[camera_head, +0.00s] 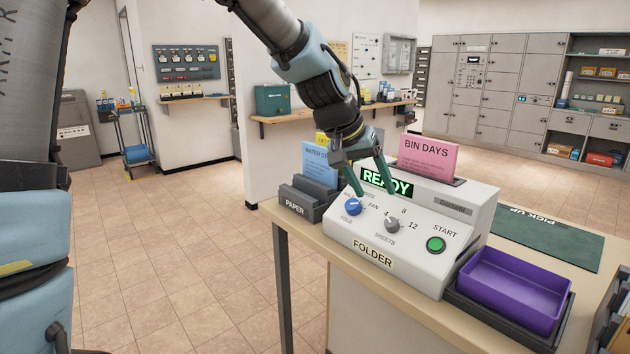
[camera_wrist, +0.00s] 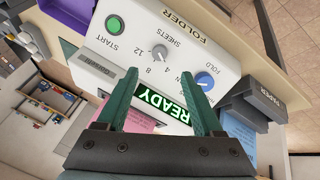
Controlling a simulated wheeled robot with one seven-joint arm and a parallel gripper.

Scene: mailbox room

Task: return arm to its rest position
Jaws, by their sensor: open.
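My gripper (camera_head: 372,187) is open with its two green fingers apart and nothing between them. In the head view it hangs just over the control panel of the white folder machine (camera_head: 425,225), in front of the lit READY display. One fingertip appears near the blue fold knob (camera_head: 353,206) and the other near the grey sheets knob (camera_head: 392,224); I cannot tell whether either touches. The wrist view shows the open fingers (camera_wrist: 158,110) on either side of the READY display (camera_wrist: 163,103), with the blue knob (camera_wrist: 205,82) beyond one fingertip.
The machine stands on a counter (camera_head: 342,262). A purple tray (camera_head: 512,286) lies to its right, a dark paper holder (camera_head: 306,197) to its left. Open tiled floor (camera_head: 190,255) lies left of the counter.

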